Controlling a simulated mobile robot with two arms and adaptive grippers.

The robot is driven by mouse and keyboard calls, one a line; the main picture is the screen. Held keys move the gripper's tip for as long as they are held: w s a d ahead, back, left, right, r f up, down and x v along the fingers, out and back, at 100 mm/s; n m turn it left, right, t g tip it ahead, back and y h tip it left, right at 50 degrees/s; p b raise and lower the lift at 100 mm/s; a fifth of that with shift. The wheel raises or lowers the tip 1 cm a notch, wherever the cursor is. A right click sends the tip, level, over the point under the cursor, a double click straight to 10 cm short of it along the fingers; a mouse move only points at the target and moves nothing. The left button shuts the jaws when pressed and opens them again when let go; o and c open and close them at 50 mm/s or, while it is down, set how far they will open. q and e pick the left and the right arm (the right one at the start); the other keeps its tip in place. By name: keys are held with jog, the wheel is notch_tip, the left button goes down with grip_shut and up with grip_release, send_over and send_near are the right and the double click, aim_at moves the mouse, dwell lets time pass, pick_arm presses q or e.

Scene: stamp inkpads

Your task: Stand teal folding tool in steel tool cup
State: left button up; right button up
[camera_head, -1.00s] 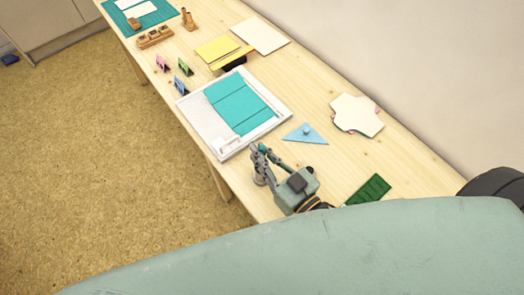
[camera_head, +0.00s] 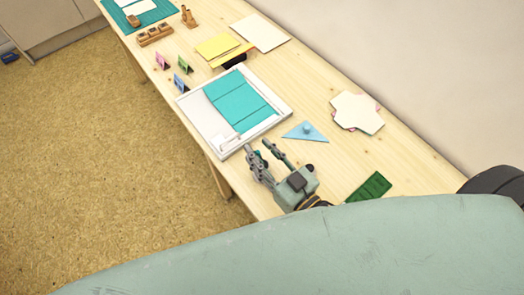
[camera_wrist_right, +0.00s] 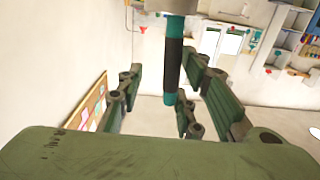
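In the right wrist view the folding tool (camera_wrist_right: 172,70), a slim stick with a dark middle and teal ends, stands between my right fingers (camera_wrist_right: 163,72). The fingers are spread, with a gap on each side of it. Its other end meets the steel tool cup (camera_wrist_right: 179,6), a grey cylinder cut off by the top edge of that view; the tool looks to be in it. In the head view my right gripper (camera_head: 257,148) is open above the table's near edge, and largely hides the cup and tool. My left gripper is not in view.
A white scoring board (camera_head: 275,120) with teal card lies just beyond the gripper. A blue triangle (camera_head: 305,133), a green tray (camera_head: 369,187) and white paper pieces (camera_head: 357,112) lie to its right. Table wood between them is bare.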

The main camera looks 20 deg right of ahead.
jog(key=v, duration=1.2)
dwell(0.7)
